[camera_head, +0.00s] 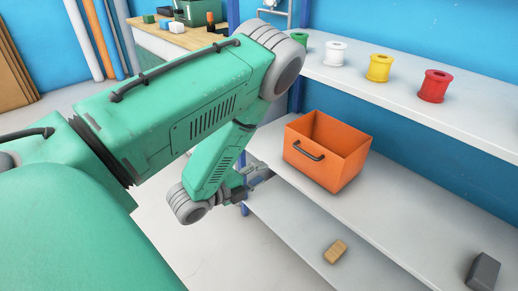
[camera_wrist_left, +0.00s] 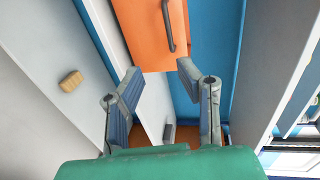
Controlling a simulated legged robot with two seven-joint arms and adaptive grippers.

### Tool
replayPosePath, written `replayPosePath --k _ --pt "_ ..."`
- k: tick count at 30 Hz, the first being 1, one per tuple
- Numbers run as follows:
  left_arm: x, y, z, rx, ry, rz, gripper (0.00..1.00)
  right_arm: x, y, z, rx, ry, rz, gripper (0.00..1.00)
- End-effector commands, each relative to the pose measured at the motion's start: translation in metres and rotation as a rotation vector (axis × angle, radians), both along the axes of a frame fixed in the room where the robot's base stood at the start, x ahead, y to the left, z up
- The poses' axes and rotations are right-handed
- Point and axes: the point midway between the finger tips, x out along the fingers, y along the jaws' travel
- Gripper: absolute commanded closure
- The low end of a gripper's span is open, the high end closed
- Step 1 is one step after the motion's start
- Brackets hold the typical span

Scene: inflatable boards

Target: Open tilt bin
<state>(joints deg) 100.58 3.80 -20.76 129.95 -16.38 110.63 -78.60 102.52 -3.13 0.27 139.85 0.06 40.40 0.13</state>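The orange bin (camera_head: 318,160) sits upright on the middle shelf, with its open top visible and a dark handle (camera_head: 308,150) on its front face. In the left wrist view the bin (camera_wrist_left: 148,30) is at the top of the picture, with its handle (camera_wrist_left: 168,27) running nearly vertically. My left gripper (camera_head: 262,174) is just left of the bin, near the shelf's front edge, apart from the handle. In the left wrist view my left gripper (camera_wrist_left: 162,70) has its fingers spread with nothing between them. My right gripper is not in view.
The upper shelf (camera_head: 400,95) holds green, white, yellow and red spools. A workbench (camera_head: 170,40) stands at the back left.

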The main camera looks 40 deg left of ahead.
Motion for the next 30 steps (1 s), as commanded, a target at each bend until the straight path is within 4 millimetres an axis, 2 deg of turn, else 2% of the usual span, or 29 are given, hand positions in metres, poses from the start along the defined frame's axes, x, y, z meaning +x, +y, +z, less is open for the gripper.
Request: replayPosePath --k 17,20,24,30 --pt "-0.002 0.0 0.0 0.0 0.001 0.001 0.69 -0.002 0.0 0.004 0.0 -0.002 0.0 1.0" --pt "-0.011 0.002 0.001 0.0 0.003 0.002 0.69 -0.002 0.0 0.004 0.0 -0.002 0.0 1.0" --pt "-0.033 0.005 0.006 -0.001 0.004 0.007 0.69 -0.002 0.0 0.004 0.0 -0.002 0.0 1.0" --pt "-0.048 0.008 0.007 -0.003 0.011 0.012 0.69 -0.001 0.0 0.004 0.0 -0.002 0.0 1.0"
